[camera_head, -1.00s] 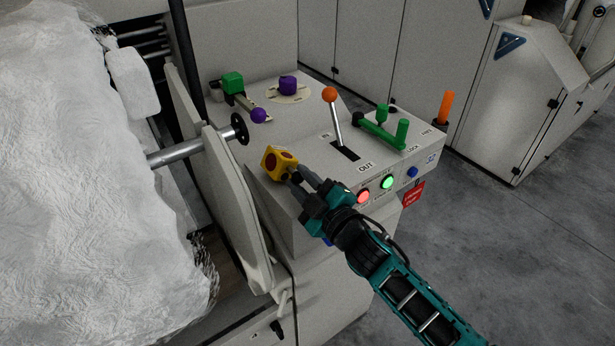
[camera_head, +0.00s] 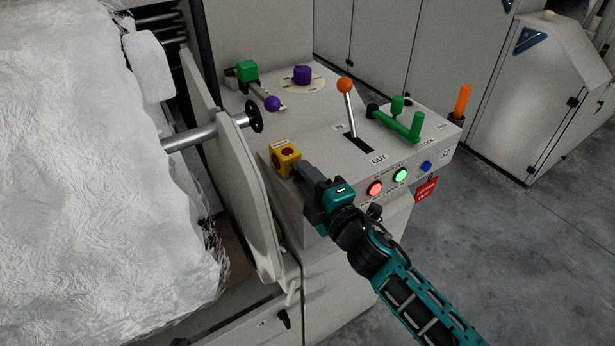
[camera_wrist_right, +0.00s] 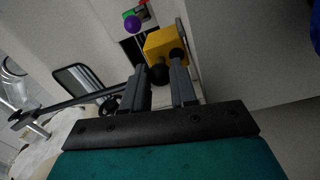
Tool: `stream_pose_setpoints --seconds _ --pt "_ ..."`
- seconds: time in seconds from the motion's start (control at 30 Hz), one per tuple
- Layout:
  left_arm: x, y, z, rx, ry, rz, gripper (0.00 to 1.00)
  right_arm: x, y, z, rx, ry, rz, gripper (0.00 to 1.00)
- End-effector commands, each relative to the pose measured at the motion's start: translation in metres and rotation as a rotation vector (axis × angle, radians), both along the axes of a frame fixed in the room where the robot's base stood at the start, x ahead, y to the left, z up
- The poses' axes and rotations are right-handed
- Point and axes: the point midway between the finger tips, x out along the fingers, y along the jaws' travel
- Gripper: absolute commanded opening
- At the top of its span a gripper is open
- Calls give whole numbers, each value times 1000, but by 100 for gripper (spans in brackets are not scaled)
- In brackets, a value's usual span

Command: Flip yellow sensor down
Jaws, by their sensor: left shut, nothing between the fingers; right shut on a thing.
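The fingers hide part of the sensor. My left gripper is not in view.
An orange-knobbed lever (camera_head: 348,105), a green handle (camera_head: 397,122) and lit buttons (camera_head: 400,175) are on the machine to the right. A purple ball (camera_head: 272,103) and a black handwheel (camera_head: 255,116) lie behind. White fibre (camera_head: 90,180) fills the left.

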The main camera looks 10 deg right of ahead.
Motion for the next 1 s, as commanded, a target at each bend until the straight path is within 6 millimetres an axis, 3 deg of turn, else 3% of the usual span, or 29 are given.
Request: stream_pose_setpoints --seconds 0.33,0.37,0.6,1.0 --pt "1 0 1 1 -3 0 0 0 1 0 -4 -1 2 0" --pt "1 1 1 1 -3 0 0 0 1 0 -4 -1 2 29" --pt "1 1 1 2 -4 0 0 0 1 -1 -3 0 1 52" --pt "-1 2 -1 3 2 1 0 -1 0 -4 -3 6 -1 52"
